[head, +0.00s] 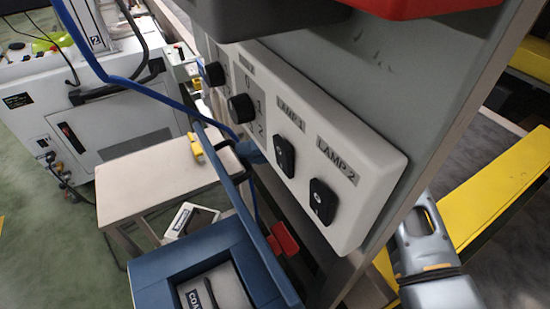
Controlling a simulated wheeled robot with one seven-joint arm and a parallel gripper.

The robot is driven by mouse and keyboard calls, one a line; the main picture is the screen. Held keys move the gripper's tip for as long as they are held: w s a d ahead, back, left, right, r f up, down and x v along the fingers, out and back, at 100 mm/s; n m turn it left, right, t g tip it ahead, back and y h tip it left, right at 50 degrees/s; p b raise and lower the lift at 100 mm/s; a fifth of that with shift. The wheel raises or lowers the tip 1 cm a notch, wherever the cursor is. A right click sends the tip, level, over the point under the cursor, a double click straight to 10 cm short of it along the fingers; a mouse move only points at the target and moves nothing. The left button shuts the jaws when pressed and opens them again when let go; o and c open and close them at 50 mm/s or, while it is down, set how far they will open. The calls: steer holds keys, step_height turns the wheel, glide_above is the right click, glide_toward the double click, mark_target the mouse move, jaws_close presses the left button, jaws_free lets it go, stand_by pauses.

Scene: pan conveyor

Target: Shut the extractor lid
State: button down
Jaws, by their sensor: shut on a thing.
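My gripper (425,203) is at the lower right, beside the edge of the grey upright panel. Its fingers are closed together, and what they hold is hidden or too small to make out. A blue box (160,275) with a recess and a partly visible label reading "COA" is at the bottom left of centre. A long blue bar (232,185) rises from its right side. I cannot tell for certain which part is the extractor lid. My gripper is well to the right of the blue box, with the panel between them.
A white control box (375,160) with black knobs and lamp switches is mounted on the grey panel (440,70). A red part (405,8) overhangs it. A yellow beam (500,185) is at the right. A small table (150,180) and white machine (90,120) stand at the left.

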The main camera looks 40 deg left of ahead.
steer(key=shift+s+a+r+p, duration=0.2)
steer(key=shift+s+a, duration=0.05)
steer(key=shift+s, duration=0.3)
steer(key=shift+s+a+r+p, duration=0.15)
steer(key=shift+s+a, duration=0.1)
steer(key=shift+s, duration=0.25)
steer(key=shift+r, duration=0.1)
steer(key=c, duration=1.4)
jaws_free()
steer(key=shift+o, duration=1.2)
steer(key=shift+w+d+f, duration=0.1)
steer(key=shift+d+f, duration=0.05)
steer(key=shift+f, duration=0.05)
steer(key=b+v, duration=0.1)
steer(key=v, duration=0.6)
steer(key=shift+w+d+b, duration=0.2)
steer(key=shift+b, duration=0.2)
